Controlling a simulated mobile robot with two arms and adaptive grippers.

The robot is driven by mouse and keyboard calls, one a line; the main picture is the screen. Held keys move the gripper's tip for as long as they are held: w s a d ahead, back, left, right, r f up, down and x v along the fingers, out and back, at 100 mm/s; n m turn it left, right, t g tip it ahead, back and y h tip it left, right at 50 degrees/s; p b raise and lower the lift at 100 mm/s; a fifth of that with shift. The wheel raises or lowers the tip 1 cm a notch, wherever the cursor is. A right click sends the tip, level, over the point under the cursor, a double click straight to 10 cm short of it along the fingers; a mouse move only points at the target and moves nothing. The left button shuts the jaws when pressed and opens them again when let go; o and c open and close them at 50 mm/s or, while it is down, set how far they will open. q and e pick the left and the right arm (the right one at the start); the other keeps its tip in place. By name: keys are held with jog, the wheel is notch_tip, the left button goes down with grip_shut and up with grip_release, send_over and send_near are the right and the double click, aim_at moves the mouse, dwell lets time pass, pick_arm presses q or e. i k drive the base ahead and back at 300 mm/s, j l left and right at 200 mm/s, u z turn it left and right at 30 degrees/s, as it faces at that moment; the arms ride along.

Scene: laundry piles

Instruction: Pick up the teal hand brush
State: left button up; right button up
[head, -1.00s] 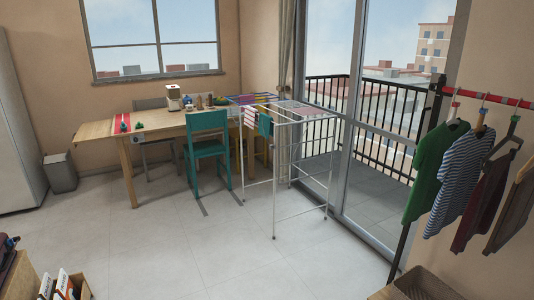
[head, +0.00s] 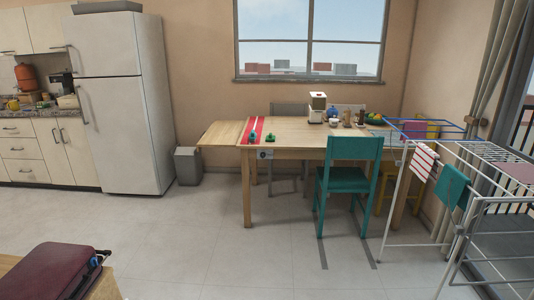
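No teal hand brush can be made out for certain. Two small objects lie at the left part of the wooden table (head: 300,152). A small blue-teal object (head: 252,136) is on the red striped runner (head: 258,124), and a small green object (head: 270,140) is just right of it. Both are too small to tell what they are. Neither of my grippers is in view.
A teal chair (head: 349,180) stands at the table's front. A drying rack (head: 445,205) with cloths is at the right. A grey bin (head: 188,166) and a white fridge (head: 122,105) stand left. A maroon suitcase (head: 52,272) is at the lower left. The middle floor is open.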

aim_at(253, 135)
jog(key=i+j, duration=0.1)
jog(key=i, duration=1.45)
jog(key=i+j+z, duration=0.1)
jog(key=i, duration=0.65)
